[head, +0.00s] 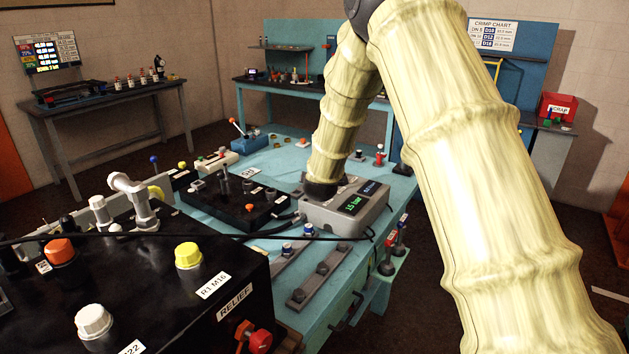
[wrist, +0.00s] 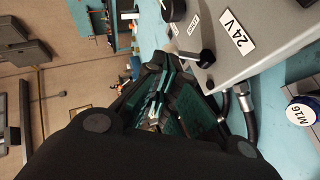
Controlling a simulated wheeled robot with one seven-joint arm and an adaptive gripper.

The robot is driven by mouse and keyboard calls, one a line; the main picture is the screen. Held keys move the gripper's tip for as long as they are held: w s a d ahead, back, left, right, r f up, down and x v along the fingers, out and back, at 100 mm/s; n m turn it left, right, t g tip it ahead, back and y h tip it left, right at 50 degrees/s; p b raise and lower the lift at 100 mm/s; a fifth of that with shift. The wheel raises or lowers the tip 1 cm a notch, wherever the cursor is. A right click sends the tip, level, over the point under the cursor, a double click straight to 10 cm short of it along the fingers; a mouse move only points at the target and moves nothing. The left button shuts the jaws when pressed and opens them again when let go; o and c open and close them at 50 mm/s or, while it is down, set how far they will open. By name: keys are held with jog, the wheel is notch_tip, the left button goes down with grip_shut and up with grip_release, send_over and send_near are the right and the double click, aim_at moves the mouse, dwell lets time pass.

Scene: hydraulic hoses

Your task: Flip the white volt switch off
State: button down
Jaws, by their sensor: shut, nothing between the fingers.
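A grey box (wrist: 262,50) with a white "24 V" label (wrist: 238,36) fills the upper right of the wrist view.
A black knob (wrist: 173,9) sits on the same box. A hose fitting (wrist: 243,103) and a blue-and-white M16 cap (wrist: 299,114) are near the box. A black manifold block (head: 240,200) stands left of it, and a dark relief panel (head: 150,290) fills the front left.

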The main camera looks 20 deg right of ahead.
jog(key=shift+r, duration=0.45)
jog(key=shift+s, duration=0.1)
jog(key=shift+s+r+p, duration=0.15)
jog(key=shift+p, duration=0.2)
jog(key=b+v, duration=0.1)
jog(key=v, duration=1.2)
jog(key=shift+r+b, duration=0.4)
jog(key=shift+r, duration=0.05)
jog(key=shift+d, duration=0.1)
